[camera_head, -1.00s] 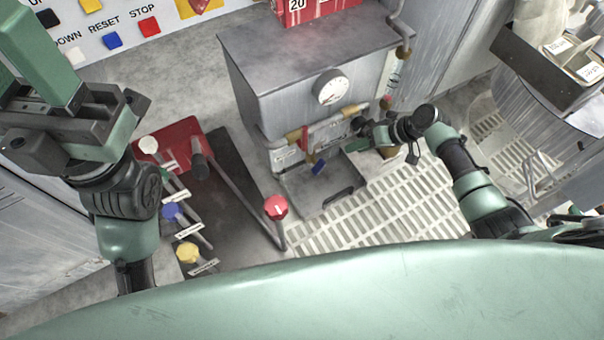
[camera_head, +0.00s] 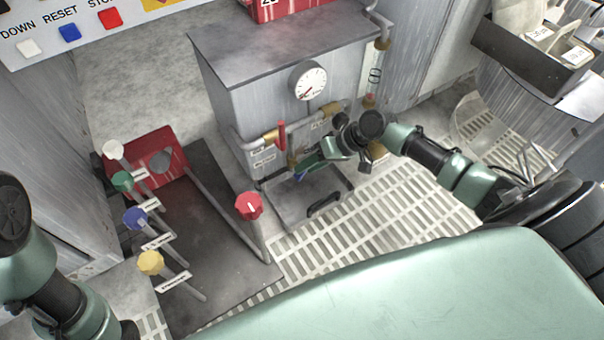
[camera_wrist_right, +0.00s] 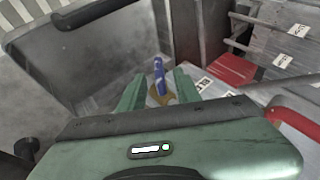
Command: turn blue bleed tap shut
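The blue bleed tap (camera_head: 300,175) is a small blue handle low on the front pipework of the grey cabinet, partly hidden by my right gripper. In the right wrist view the blue handle (camera_wrist_right: 159,76) stands on a brass body (camera_wrist_right: 161,99), in the gap between the two green fingers. My right gripper (camera_head: 308,163) is open at the tap; in the wrist view its fingers (camera_wrist_right: 159,88) stand apart on either side, with visible gaps to the handle. I cannot tell the exact depth. My left gripper is out of view; only its arm shows at lower left.
A red lever (camera_head: 281,136) stands on the pipe just left of the tap, below a round gauge (camera_head: 308,82). A tray (camera_head: 318,203) lies underneath. A red knob (camera_head: 249,206) on a post and several coloured knobs, one blue (camera_head: 135,219), stand to the left.

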